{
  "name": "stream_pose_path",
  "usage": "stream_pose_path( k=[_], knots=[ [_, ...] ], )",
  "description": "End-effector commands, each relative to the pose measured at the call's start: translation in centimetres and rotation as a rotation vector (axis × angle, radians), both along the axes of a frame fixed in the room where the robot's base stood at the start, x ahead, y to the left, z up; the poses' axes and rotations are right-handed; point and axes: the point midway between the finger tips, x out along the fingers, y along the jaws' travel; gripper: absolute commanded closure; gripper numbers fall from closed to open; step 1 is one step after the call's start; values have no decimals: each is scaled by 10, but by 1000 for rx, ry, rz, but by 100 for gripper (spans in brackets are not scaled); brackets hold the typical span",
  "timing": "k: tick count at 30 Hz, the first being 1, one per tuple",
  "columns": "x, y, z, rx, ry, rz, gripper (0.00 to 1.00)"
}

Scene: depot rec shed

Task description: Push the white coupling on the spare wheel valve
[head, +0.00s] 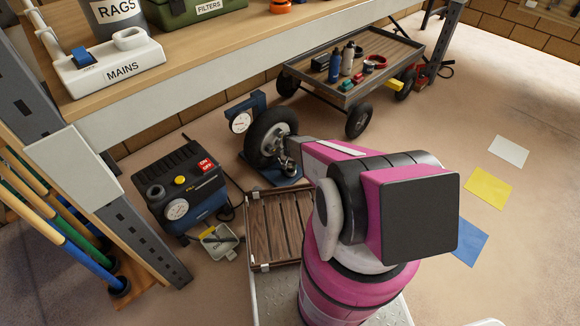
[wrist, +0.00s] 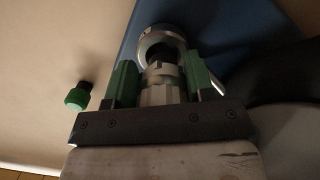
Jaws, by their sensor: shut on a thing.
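The spare wheel (head: 258,139), a black tyre with a grey hub, stands upright on a blue stand (head: 282,181) on the floor. My gripper (wrist: 160,82) has green fingers on both sides of a pale ribbed coupling (wrist: 160,94) and is shut on it. A round metal ring (wrist: 160,38) shows just beyond the coupling. I cannot tell whether the coupling is seated on the valve, as the valve itself is hidden.
A compressor (head: 178,190) with a gauge stands left of the wheel. A slatted wooden platform (head: 273,226) lies in front. A green knob (wrist: 77,97) shows left of my fingers. Floor at right is open, with coloured squares.

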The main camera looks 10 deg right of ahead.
Motion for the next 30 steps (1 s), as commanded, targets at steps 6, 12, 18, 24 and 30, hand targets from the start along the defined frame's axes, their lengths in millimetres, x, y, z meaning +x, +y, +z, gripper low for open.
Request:
stream_pose_path(
  k=[6, 12, 18, 24, 30],
  knots=[
    [0, 0, -4, 0, 0, 0, 98],
    [0, 0, -7, 0, -1, 0, 98],
    [0, 0, -11, 0, 0, 0, 98],
    [0, 0, -14, 0, 0, 0, 98],
    [0, 0, -17, 0, 0, 0, 98]
  ],
)
